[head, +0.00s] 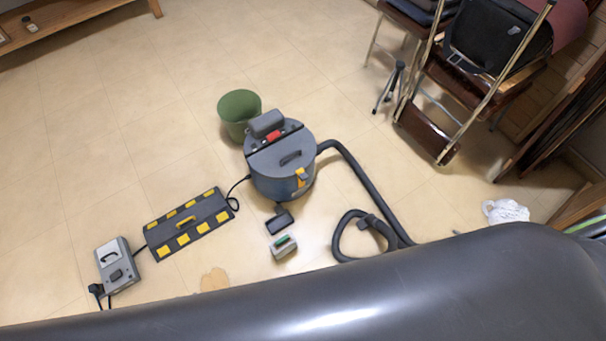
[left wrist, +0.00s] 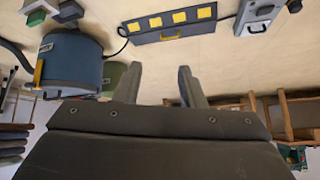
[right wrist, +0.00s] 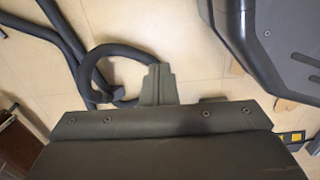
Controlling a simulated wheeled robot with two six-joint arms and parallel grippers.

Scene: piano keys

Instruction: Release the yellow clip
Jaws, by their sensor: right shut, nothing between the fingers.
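The yellow clip (head: 302,177) sits on the front side of the round blue-grey vacuum canister (head: 272,185). In the left wrist view the yellow clip (left wrist: 38,73) shows upside down on the canister wall (left wrist: 72,60), at the left. I cannot tell from either view whether the clip is fastened. My left gripper (left wrist: 160,84) is open and empty, apart from the clip, with its fingers well to the clip's right in that view. My right gripper (right wrist: 157,84) is shut and empty, in front of the black hose loop (right wrist: 105,62). Neither gripper shows in the head view.
A green bin (head: 239,108) stands behind the canister. A dark board with yellow squares (head: 205,236) and a grey box (head: 112,285) lie to the left. Folded chairs (head: 470,80) stand at upper right.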

